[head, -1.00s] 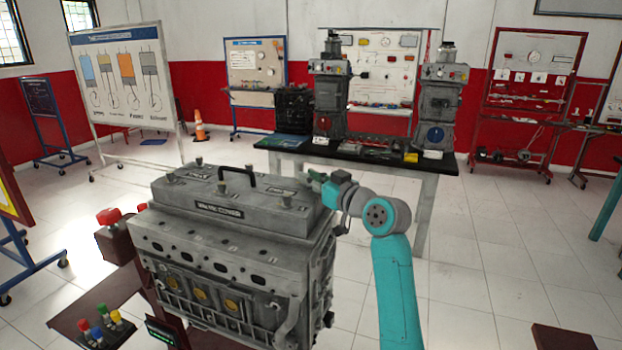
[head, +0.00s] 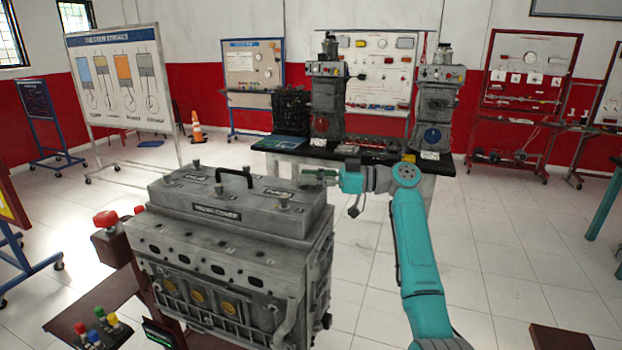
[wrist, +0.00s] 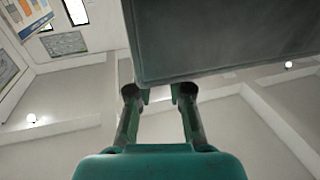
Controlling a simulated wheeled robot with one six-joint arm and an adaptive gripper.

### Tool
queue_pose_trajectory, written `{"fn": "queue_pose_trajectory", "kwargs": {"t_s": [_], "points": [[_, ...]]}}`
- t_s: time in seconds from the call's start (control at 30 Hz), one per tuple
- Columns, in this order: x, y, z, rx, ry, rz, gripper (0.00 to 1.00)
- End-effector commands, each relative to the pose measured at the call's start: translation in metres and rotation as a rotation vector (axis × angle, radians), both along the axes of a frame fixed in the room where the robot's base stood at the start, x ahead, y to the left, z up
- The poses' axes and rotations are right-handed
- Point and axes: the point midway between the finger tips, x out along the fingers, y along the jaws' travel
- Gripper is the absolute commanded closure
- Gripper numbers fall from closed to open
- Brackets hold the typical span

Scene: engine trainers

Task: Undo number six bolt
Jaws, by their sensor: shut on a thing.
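The engine's grey valve cover (head: 235,210) carries several knob-like bolts, among them one at front middle (head: 218,188) and one at front right (head: 283,201). A black handle (head: 236,173) stands on top. My gripper (head: 304,178) lies level at the cover's back right corner, its fingers closed around a bolt there; they hide most of it. I cannot read its number. In the wrist view, my gripper (wrist: 159,95) has its fingertips a gap apart below a large dark grey slab; the held bolt cannot be made out there.
The engine block (head: 220,275) stands below the cover. A red knob (head: 105,219) is at its left, and colored knobs (head: 100,325) sit on a tray at front left. A workbench (head: 375,160) with machines stands behind my arm. Open floor lies to the right.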

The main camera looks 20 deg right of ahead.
Motion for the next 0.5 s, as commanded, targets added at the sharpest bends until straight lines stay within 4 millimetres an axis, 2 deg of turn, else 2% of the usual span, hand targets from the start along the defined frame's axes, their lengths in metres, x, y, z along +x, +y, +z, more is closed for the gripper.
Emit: {"fn": "queue_pose_trajectory", "kwargs": {"t_s": [0.5], "points": [[0.0035,-0.0007,-0.0002,0.000,0.002,0.163,1.00]]}}
